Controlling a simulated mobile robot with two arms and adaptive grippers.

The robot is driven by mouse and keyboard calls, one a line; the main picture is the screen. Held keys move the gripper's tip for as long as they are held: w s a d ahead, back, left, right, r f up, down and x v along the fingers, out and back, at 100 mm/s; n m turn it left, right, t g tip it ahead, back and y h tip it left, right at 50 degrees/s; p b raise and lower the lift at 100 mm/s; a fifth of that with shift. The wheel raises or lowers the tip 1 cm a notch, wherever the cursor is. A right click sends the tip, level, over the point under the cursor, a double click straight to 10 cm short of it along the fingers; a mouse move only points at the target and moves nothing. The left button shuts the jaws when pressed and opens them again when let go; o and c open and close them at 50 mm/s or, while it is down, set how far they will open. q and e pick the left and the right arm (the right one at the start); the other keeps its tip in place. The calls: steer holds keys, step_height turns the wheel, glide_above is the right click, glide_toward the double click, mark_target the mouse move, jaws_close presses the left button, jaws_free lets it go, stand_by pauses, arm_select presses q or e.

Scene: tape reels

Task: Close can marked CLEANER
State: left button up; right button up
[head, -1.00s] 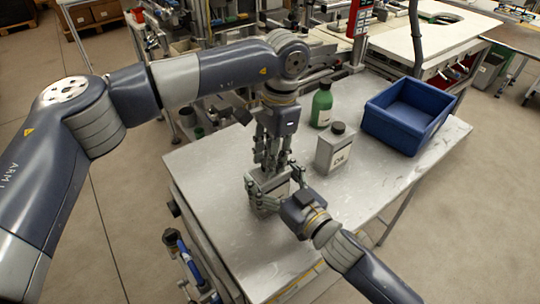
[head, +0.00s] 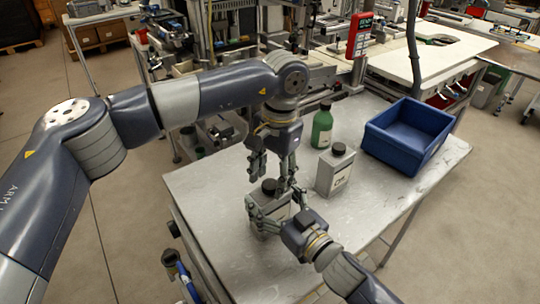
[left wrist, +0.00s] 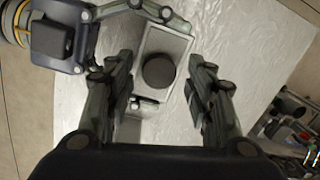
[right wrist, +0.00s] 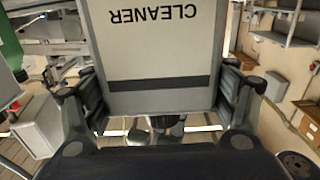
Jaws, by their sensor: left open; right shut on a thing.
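The grey can marked CLEANER (right wrist: 160,40) fills the right wrist view, its lettering upside down there. In the head view the can (head: 270,222) stands near the table's front left. A round black cap (left wrist: 159,70) sits on the can's top; it also shows in the head view (head: 269,186). My right gripper (right wrist: 160,95) is shut on the can, one finger on each side. My left gripper (left wrist: 160,90) is open above the can, its fingers on either side of the cap and apart from it. Whether the cap is fully tight cannot be told.
Another grey can with a black cap (head: 335,172) and a green bottle (head: 322,128) stand to the right on the metal table (head: 225,180). A blue crate (head: 404,157) lies at the right end. The table's front right is clear.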

arm_select(q)
steer(key=n, duration=0.2)
steer(key=r+n, duration=0.1)
steer(key=n, duration=0.7)
steer(key=shift+r, duration=0.4)
steer(key=n, duration=0.5)
steer(key=shift+r+n, duration=0.3)
steer(key=shift+r, duration=0.1)
steer(key=n, duration=0.2)
steer(key=r+n, duration=0.1)
steer(key=n, duration=0.2)
steer(key=shift+h, duration=0.3)
steer(key=n, duration=0.5)
steer(key=shift+r, duration=0.35)
steer(key=n, duration=0.2)
steer(key=r+n, duration=0.1)
steer(key=n, duration=0.7)
steer(key=shift+r, duration=0.35)
steer(key=n, duration=0.4)
steer(key=r+n, duration=0.1)
steer(key=n, duration=0.1)
steer(key=shift+a+h, duration=0.1)
steer(key=shift+h, duration=0.2)
